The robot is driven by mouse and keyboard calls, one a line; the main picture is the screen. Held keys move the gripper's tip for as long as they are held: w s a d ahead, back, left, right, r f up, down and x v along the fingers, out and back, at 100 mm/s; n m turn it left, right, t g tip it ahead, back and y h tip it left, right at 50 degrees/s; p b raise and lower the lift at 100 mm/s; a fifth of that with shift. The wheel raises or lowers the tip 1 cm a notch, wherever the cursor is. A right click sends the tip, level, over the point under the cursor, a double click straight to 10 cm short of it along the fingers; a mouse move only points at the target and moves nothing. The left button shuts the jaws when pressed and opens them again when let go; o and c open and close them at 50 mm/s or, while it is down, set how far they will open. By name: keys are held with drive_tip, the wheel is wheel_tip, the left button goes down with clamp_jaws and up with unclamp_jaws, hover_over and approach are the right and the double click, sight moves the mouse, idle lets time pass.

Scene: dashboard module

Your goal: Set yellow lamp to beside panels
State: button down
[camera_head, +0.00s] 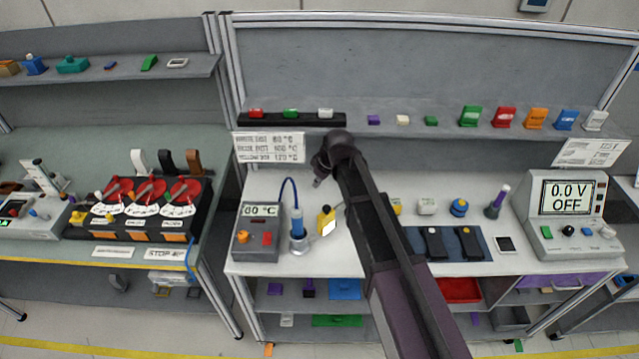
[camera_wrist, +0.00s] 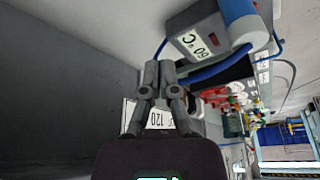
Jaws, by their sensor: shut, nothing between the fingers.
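No thing in view is clearly a yellow lamp. A yellow block (camera_head: 396,206) stands on the white bench, partly hidden behind my arm. A yellow piece with a white face (camera_head: 326,221) stands farther left on the bench. The upright panels, including an orange panel (camera_head: 536,118), stand in a row on the right of the upper shelf. My gripper (camera_head: 318,181) is above the back left of the bench, apart from both yellow pieces. In the wrist view my gripper (camera_wrist: 162,68) is shut and empty.
A temperature box (camera_head: 256,236) and a blue-and-white cylinder (camera_head: 298,232) with a cable stand on the left of the bench; a voltage meter (camera_head: 567,207) is at the right. The upper shelf (camera_head: 448,131) holds small blocks. A black strip (camera_head: 272,121) carries several pieces.

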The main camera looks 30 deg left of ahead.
wheel_tip(320, 180, down, 8)
drive_tip(key=d+b, duration=0.1)
drive_tip(key=b, duration=0.6)
drive_tip(key=shift+s+d, duration=0.15)
drive_tip(key=shift+s+r, duration=0.15)
idle(0.7)
drive_tip(key=shift+d+n, duration=0.25)
drive_tip(key=shift+n, duration=0.15)
